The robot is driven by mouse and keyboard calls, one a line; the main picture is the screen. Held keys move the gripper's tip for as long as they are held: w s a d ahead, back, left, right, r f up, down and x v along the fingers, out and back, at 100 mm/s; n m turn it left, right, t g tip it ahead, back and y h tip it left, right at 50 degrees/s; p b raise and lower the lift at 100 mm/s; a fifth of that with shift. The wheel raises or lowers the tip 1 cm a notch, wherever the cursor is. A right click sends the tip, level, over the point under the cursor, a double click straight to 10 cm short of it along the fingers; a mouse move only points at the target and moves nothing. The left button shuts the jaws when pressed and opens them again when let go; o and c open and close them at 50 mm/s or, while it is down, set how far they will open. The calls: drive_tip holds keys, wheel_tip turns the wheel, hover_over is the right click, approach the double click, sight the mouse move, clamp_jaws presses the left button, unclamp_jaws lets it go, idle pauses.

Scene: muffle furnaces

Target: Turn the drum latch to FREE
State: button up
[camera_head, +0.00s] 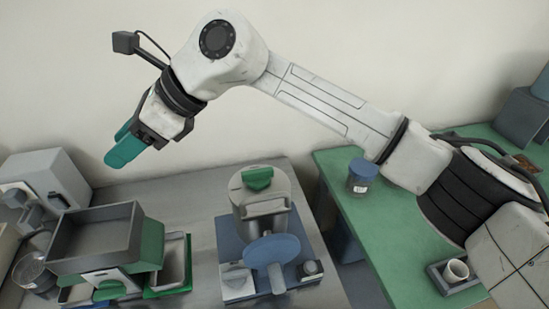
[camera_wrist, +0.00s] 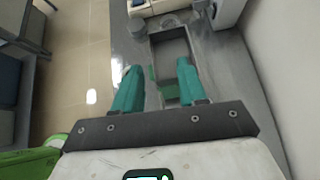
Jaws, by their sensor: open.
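A pale metal drum (camera_head: 262,210) stands on a blue base on the grey bench, right of the middle of the bench in the head view. A green handle (camera_head: 257,178) sits on its top, and a blue disc (camera_head: 272,249) is at its front. A small grey-white box with a knob (camera_head: 237,281) is at the base's front left. I cannot tell which of these parts is the latch, and no FREE marking is legible. My gripper (camera_head: 124,148) is up and left of the drum, well apart from it. Its green fingers are open and empty in the wrist view (camera_wrist: 157,72).
A grey tray (camera_head: 97,240) on a green-sided unit is left of the drum, with a furnace-like grey box (camera_head: 45,180) behind it. A green table (camera_head: 395,225) at right carries a blue-lidded jar (camera_head: 361,176) and a small cup (camera_head: 457,270). A gap separates bench and table.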

drive_tip(key=w+d+f+n+t+h, duration=0.1)
drive_tip(key=w+d+f+h, duration=0.15)
drive_tip(key=d, duration=0.25)
drive_tip(key=w+d+f+t+h, duration=0.1)
drive_tip(key=w+d+h, duration=0.2)
drive_tip(key=d, duration=0.2)
drive_tip(key=h, duration=0.5)
hover_over(266, 169)
wheel_tip(266, 169, down, 10)
drive_tip(key=shift+r+p, duration=0.15)
drive_tip(key=shift+p, duration=1.05)
clamp_jaws()
